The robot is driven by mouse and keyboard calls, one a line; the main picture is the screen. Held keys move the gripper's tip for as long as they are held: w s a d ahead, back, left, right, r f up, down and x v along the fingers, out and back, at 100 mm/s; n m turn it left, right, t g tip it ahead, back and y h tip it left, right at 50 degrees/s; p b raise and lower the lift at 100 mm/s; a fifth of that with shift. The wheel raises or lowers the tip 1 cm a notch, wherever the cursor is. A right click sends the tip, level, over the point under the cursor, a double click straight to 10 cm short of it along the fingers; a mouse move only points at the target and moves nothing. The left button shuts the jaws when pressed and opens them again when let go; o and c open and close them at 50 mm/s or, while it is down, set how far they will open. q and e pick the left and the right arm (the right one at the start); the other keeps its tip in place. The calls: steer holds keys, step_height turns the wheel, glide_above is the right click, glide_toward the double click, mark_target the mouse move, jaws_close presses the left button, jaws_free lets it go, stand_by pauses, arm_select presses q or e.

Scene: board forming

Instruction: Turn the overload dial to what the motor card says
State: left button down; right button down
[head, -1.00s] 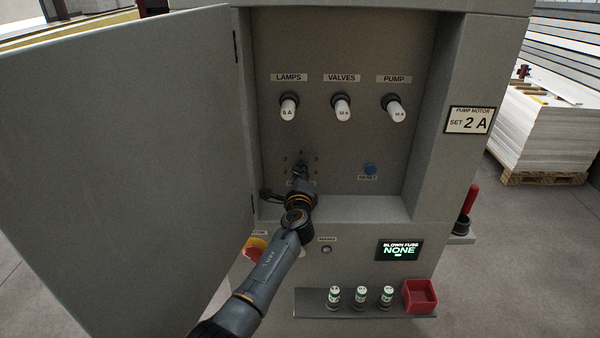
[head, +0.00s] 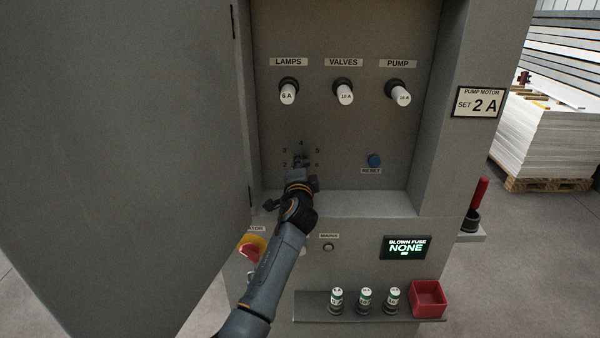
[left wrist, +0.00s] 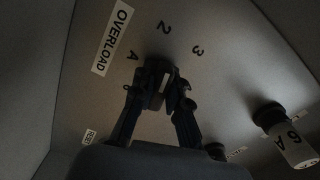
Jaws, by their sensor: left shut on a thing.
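The overload dial (left wrist: 158,84) is dark, with a pale pointer mark, on the cabinet's back panel. My left gripper (left wrist: 157,92) is shut on it, one finger on each side; it also shows in the head view (head: 300,168), covering most of the dial. In the left wrist view, the "2" and "3" are beyond the dial, with an "A" to their left. The mark's side faces the 2 and 3, but I cannot tell which it points at. The motor card (head: 480,102) reads "PUMP MOTOR SET 2 A". My right gripper is not in view.
Three white fuses, lamps (head: 288,94), valves (head: 344,94) and pump (head: 402,94), stick out above the dial. A blue reset button (head: 374,160) is to its right. The open cabinet door (head: 120,150) stands at left. Below are a "NONE" display (head: 405,247) and a red bin (head: 428,297).

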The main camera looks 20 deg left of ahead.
arm_select(q)
steer(key=shift+f+n+b, duration=0.15)
steer(key=shift+n+b, duration=0.75)
steer(key=shift+n, duration=0.5)
steer(key=c, duration=1.3)
jaws_free()
steer(key=v, duration=1.2)
